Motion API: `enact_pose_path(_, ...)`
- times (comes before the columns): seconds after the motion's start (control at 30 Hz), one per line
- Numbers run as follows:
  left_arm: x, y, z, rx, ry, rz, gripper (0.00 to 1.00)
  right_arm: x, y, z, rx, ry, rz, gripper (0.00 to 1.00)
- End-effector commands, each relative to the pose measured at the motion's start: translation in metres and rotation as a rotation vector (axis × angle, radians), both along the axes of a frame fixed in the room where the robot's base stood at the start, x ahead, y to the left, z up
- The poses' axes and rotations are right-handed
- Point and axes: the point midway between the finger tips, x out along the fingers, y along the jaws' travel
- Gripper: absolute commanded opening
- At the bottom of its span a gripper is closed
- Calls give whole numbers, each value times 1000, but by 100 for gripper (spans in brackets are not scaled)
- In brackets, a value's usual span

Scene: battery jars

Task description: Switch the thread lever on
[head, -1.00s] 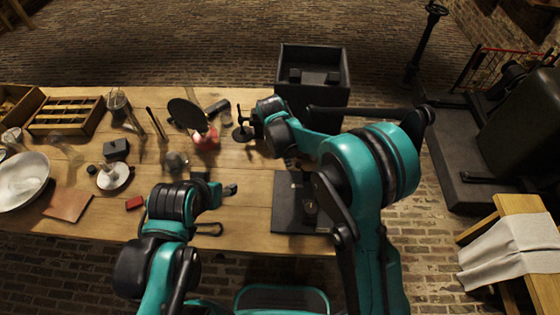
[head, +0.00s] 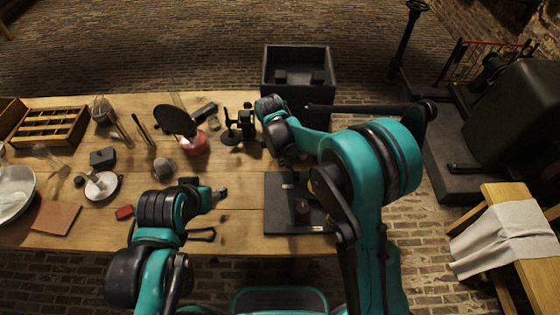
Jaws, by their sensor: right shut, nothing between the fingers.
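My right gripper (head: 288,158) is mostly hidden under its own teal and black forearm, over the back edge of a black board (head: 276,218). Its fingers are shut and empty. A small round brass-coloured knob (head: 303,207) sits on the board. I cannot tell for sure which part is the thread lever. A black upright device (head: 246,121) and a small stand with a round base (head: 230,137) stand left of the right forearm. My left gripper (head: 213,208) is low over the table's front part, partly hidden; its finger opening cannot be made out.
The wooden table (head: 245,210) carries a dark disc (head: 174,121), a red jar (head: 195,144), a saucer (head: 102,186), a wooden crate (head: 50,126) and a small red box (head: 124,212) to the left. A black bin (head: 298,91) stands behind it. A cloth-covered stand (head: 508,238) is at right.

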Motion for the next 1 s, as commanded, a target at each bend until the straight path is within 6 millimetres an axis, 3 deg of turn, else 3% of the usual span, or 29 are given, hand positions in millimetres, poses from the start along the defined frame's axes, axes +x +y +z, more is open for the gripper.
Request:
enact_pose_path(0.37, 0, 0, 3, 0, 0, 0, 58, 0, -16, 7, 142, -2, -6, 0)
enact_pose_path(0.87, 0, 0, -10, 0, 0, 0, 58, 1, -62, 13, 577, -4, -7, 0)
enact_pose_path(1.0, 0, 0, -13, 0, 0, 0, 58, 0, -69, 13, 576, -1, -1, 0)
